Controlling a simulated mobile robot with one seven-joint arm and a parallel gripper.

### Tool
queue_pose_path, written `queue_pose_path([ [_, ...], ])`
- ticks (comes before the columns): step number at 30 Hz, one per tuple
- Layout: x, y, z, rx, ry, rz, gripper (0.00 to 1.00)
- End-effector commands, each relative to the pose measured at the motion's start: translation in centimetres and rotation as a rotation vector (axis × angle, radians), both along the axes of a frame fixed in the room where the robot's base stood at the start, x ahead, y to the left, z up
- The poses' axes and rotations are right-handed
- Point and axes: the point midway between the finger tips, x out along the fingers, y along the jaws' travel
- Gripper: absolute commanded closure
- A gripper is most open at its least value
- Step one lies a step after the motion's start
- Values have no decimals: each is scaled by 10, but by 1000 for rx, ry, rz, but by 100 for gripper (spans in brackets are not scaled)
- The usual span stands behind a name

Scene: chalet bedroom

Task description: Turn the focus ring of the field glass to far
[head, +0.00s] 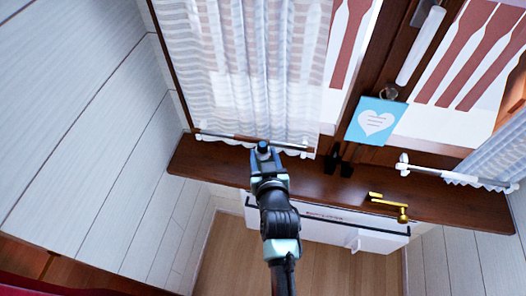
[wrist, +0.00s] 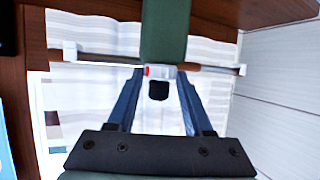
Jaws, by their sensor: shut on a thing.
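The field glass is a dark green tube (wrist: 165,30) in the wrist view, with a black end piece (wrist: 158,90). Its focus ring (wrist: 160,71) is a pale grey band with a small red mark at its left. My gripper (wrist: 160,74) has its two blue fingers closed on either side of this ring. In the head view my gripper (head: 263,153) is over the dark brown window sill, in front of the white curtain. There the field glass is mostly hidden by my gripper. I cannot read the ring's setting.
The window sill (head: 215,160) runs below the window. A curtain rod (head: 225,137) crosses close behind my gripper. To the right are a blue heart card (head: 376,121), a black object (head: 339,163) and a brass piece (head: 390,205). A white panelled wall (head: 75,110) is at left.

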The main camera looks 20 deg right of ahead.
Motion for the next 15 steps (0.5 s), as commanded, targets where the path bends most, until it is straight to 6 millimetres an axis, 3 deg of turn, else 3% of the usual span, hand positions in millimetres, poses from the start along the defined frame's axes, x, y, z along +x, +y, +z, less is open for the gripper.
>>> queue_pose_path([
  [2,-2,-2,-7,1,7,20,100],
  [15,-2,-3,-2,-4,1,81,100],
])
